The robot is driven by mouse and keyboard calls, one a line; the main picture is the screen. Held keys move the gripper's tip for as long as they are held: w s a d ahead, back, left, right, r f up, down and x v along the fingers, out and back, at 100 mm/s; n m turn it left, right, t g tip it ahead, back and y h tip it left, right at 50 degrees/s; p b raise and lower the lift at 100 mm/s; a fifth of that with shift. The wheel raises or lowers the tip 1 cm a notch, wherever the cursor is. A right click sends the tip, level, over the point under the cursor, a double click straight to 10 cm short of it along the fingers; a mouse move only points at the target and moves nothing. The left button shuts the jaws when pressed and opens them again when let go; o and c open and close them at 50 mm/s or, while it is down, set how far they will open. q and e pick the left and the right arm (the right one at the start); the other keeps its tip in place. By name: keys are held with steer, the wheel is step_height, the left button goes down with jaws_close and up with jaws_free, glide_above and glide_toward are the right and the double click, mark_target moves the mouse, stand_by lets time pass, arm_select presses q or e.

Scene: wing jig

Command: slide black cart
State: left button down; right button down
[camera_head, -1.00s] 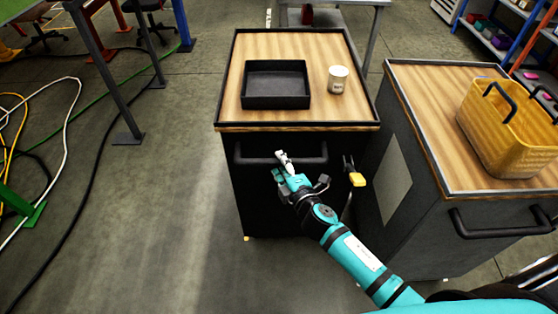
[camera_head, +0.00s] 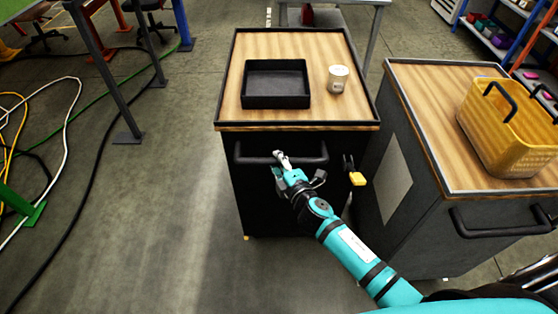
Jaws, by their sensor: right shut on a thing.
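The black cart (camera_head: 268,196) stands in the middle of the view, with a wood top (camera_head: 300,115) and a black handle (camera_head: 311,158) across its near face. My right gripper (camera_head: 282,160) is at the middle of this handle and is shut on it. The gripper partly covers the handle there. My left gripper is out of view. A black open tray (camera_head: 276,101) and a white cup (camera_head: 338,79) stand on the cart's top.
A second cart (camera_head: 424,225) stands close on the right, with a yellow basket (camera_head: 511,125) on it. A yellow-tagged item (camera_head: 357,179) hangs by the black cart's right edge. Cables (camera_head: 66,130) lie on the floor at left.

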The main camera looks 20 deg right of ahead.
steer(key=shift+w+d+r, duration=0.1)
steer(key=shift+w+d, duration=0.05)
steer(key=shift+w, duration=0.35)
steer(key=shift+w+d, duration=0.15)
steer(key=shift+w, duration=0.35)
steer(key=c, duration=1.1)
jaws_free()
steer(key=shift+s, duration=0.15)
steer(key=shift+s, duration=0.4)
steer(key=v, duration=1.1)
